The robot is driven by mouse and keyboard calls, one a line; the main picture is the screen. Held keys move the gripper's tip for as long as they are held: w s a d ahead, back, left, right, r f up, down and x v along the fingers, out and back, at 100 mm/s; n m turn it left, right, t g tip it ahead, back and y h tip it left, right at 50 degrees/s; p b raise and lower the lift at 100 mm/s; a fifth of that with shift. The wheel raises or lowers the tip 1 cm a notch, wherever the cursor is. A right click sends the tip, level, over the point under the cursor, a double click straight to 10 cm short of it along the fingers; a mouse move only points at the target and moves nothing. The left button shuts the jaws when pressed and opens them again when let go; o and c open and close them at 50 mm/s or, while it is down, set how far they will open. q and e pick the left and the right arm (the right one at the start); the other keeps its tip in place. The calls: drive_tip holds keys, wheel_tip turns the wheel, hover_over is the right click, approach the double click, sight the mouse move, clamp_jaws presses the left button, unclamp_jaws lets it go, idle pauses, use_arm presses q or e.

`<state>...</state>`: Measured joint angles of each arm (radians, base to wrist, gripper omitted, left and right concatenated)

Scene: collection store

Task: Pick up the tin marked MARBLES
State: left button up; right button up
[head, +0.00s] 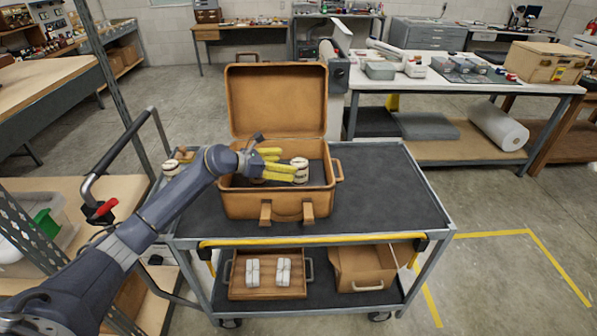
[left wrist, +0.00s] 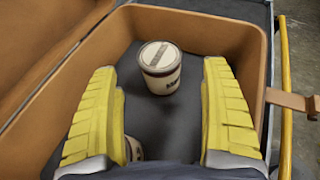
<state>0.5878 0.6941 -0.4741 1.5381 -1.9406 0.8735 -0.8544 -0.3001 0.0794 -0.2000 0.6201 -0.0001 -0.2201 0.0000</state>
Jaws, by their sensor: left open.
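An open tan suitcase (head: 275,205) stands on the dark top of a cart. A cream tin (head: 299,165) stands upright inside it, towards the right. In the left wrist view, this tin (left wrist: 160,70) shows a dark band on its lid and dark lettering on its side that I cannot read. A second tin (left wrist: 133,149) is mostly hidden behind my wrist and finger. My left gripper (head: 288,163) is open, its yellow fingers inside the suitcase. In the left wrist view the tin stands beyond and between the fingertips, with a gap on each side. My right gripper is out of view.
The suitcase walls and raised lid (head: 277,100) surround my left gripper closely. The cart top (head: 385,190) is clear to the right. Boxes sit on its lower shelf. A shelf unit stands close at the left.

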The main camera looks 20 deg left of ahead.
sight(296, 163)
use_arm(q)
drive_tip(key=shift+x, duration=3.05)
drive_tip(key=shift+r, duration=0.1)
drive_tip(key=c, duration=1.6)
drive_tip(key=shift+r, duration=0.2)
